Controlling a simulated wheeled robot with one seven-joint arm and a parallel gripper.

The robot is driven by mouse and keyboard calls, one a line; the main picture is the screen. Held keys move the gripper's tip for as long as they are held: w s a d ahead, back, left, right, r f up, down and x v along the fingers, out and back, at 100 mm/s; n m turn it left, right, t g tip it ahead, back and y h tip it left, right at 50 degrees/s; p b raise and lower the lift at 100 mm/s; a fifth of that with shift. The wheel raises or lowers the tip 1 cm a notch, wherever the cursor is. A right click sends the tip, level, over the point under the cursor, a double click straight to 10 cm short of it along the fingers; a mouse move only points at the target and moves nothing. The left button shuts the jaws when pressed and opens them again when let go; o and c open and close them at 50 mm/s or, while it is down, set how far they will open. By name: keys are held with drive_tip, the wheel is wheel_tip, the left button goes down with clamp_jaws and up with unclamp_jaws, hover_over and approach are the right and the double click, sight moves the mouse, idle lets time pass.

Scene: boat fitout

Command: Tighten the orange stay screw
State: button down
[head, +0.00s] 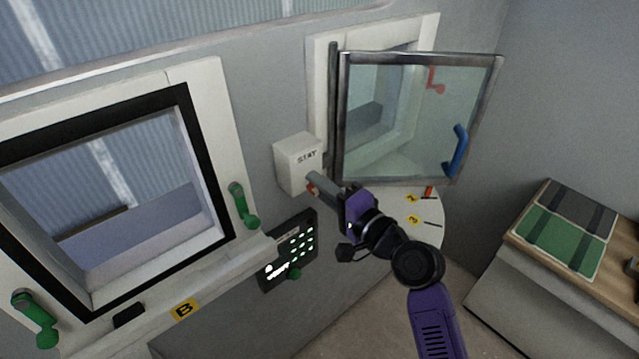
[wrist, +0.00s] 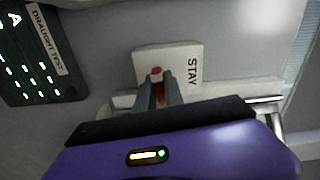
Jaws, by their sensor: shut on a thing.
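The white box marked STAY (head: 298,160) is fixed to the wall beside the right window opening. The orange stay screw (head: 311,189) shows as a small patch at the box's lower right, mostly covered by my fingers. My gripper (head: 313,180) reaches up to the box from the lower right, with its fingers shut on the screw. In the wrist view the STAY box (wrist: 168,58) is straight ahead, and orange parts of the screw (wrist: 156,71) show at and between the fingertips. How far the screw is turned cannot be told.
The framed glass window (head: 415,115), with a blue handle (head: 458,150), stands swung open just above my gripper. Below it is a white numbered plate (head: 428,230) with a red-orange pin (head: 429,191). A dark draught test panel (head: 289,252) hangs below the box.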

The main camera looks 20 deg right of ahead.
drive_tip(key=shift+f, duration=0.15)
drive_tip(key=c, duration=1.4)
unclamp_jaws()
drive_tip(key=shift+c, duration=0.2)
drive_tip(key=shift+s, duration=0.1)
drive_tip(key=b+v, duration=0.2)
drive_tip(key=v, duration=0.5)
drive_tip(key=shift+s, duration=0.3)
drive_tip(key=shift+d, duration=0.1)
